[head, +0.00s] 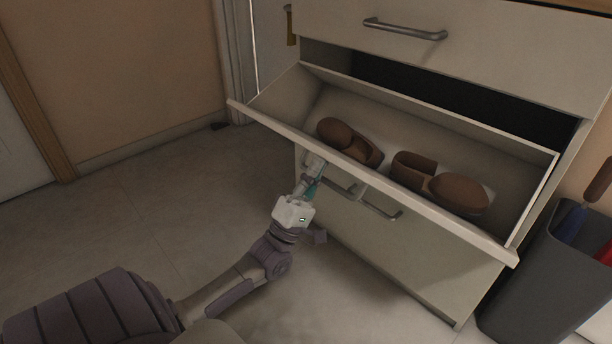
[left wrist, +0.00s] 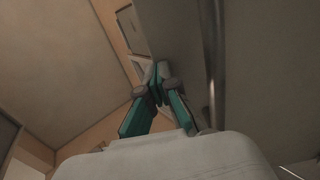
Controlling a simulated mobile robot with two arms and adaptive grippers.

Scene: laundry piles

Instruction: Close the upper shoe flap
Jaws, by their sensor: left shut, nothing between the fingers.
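The open shoe flap (head: 395,192) is tilted out from the white cabinet, forming a tray with brown shoes inside. One shoe (head: 345,140) lies on the left and another (head: 458,192) on the right. My left gripper (head: 315,165) is shut and empty, just below the flap's front edge at its outer side; I cannot tell whether it touches. In the left wrist view the closed teal fingers (left wrist: 157,85) show beside a pale panel (left wrist: 175,30) with a metal bar (left wrist: 213,60). My right gripper is not in view.
A closed drawer front with a metal handle (head: 405,29) is above the open flap. A closed lower panel (head: 400,245) is below it. A dark bin (head: 540,285) with blue and red items stands at the right. The floor (head: 130,210) at left is clear.

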